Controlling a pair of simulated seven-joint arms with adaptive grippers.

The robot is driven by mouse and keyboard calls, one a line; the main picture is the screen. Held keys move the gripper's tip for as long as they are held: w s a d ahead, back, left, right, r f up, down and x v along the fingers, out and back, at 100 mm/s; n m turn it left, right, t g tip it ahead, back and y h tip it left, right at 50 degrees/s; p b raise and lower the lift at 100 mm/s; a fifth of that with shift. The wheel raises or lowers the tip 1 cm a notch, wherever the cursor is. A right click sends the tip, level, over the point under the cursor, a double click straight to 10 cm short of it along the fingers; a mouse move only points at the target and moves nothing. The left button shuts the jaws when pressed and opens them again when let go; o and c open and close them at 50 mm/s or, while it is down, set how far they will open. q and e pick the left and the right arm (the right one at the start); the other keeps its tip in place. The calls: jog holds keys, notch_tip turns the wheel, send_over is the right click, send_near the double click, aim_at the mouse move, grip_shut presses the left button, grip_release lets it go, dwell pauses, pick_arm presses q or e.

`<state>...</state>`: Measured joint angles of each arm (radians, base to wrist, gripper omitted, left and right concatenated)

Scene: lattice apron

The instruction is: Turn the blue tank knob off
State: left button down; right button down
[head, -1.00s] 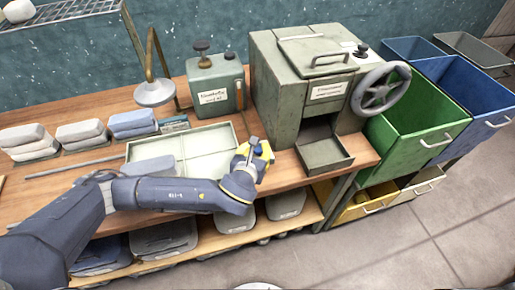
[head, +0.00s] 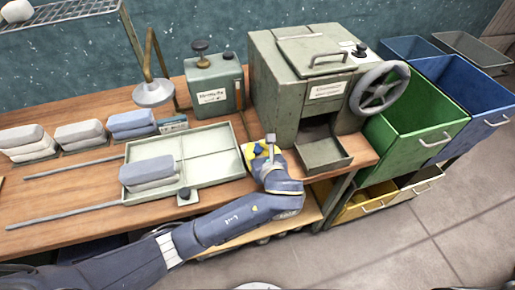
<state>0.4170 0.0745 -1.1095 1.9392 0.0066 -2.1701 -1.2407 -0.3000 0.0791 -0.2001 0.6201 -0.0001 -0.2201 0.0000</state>
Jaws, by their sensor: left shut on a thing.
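A grey-green tank (head: 213,92) with a label stands at the back of the bench; it is the only tank I see, and its blue tint is faint. My left gripper (head: 266,146), with yellow parts, is at the bench's front, right of the shallow tray and well short of the tank. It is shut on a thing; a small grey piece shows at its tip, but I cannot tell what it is. My right gripper is not in view.
The shallow tray (head: 215,141) holds stacked grey-blue blocks (head: 149,170). A pressing machine (head: 290,85) with a handwheel (head: 380,88) and a low chute (head: 323,154) stands on the right. Green (head: 414,118) and blue bins are farther right.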

pick_arm(q)
jog(key=shift+w+r, duration=0.25)
jog(key=shift+r, duration=0.4)
jog(key=c, duration=1.3)
grip_release()
jog(key=shift+f, duration=0.1)
jog(key=o, duration=0.3)
jog(key=shift+s+f, duration=0.15)
jog(key=shift+f, duration=0.05)
jog(key=v, duration=1.2)
jog(key=shift+f, duration=0.15)
